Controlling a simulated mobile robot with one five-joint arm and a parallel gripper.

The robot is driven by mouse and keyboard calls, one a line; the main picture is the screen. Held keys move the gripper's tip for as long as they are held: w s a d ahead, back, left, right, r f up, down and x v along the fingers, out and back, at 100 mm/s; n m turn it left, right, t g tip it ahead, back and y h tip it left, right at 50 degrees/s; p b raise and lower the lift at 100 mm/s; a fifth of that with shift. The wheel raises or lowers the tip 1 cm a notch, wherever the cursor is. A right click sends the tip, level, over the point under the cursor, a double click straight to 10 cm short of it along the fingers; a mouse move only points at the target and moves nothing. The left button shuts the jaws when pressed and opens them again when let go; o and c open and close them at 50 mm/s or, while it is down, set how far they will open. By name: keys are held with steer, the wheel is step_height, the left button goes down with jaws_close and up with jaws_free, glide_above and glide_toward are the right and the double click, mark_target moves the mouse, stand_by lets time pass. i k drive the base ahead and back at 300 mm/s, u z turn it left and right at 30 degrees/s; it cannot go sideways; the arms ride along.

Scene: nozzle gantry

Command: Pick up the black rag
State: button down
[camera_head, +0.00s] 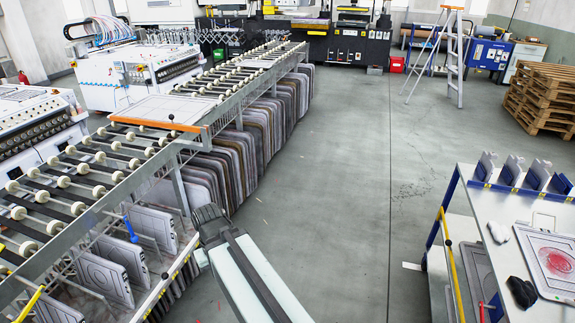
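A crumpled black rag (522,291) lies on the white top of the table (487,275) at the lower right. It is just left of a framed plate with a red smear (555,262). My pale arm link with a dark end enters from the bottom middle, well to the left of the table. No gripper fingers can be made out in this view, and nothing visible touches the rag.
A long roller conveyor (75,185) fills the left. The grey floor (345,190) between is open.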

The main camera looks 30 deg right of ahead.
mark_target(525, 293)
steer(key=z, duration=1.95)
steer(key=k, duration=1.25)
steer(key=z, duration=0.65)
steer(key=i, duration=1)
steer(key=z, duration=0.1)
